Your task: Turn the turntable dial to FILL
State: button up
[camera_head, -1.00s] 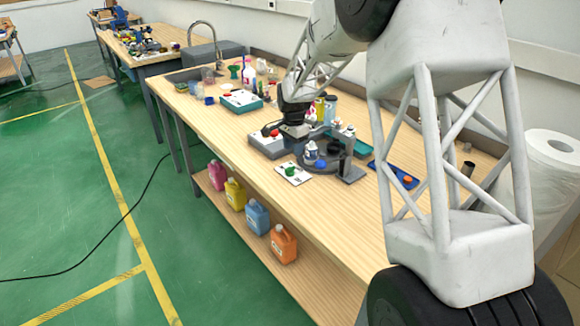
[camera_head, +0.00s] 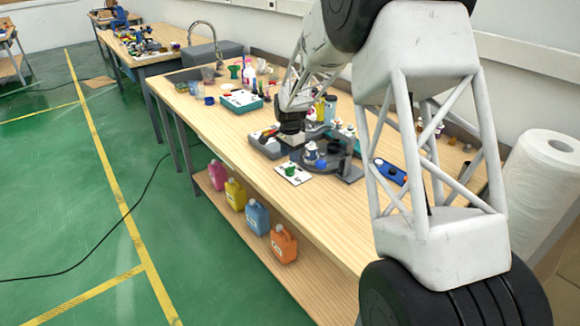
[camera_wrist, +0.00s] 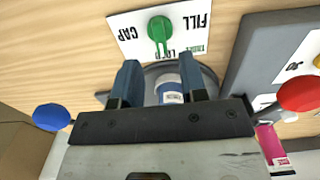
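The green dial (camera_wrist: 160,30) sits on a white plate (camera_wrist: 128,22) marked CAP, FILL and LOAD. In the wrist view its pointer arm points down toward LOAD. In the head view my gripper (camera_head: 292,148) is above and just behind the dial. A small bottle with a blue band (camera_wrist: 170,92) shows beyond and between the fingers.
The grey turntable station (camera_head: 350,172) stands right of the dial, with a blue knob (camera_head: 320,164). Bare wood (camera_head: 320,215) lies in front of the plate.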

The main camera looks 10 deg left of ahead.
aim_at(290, 167)
jog(key=shift+f, duration=2.75)
grip_shut()
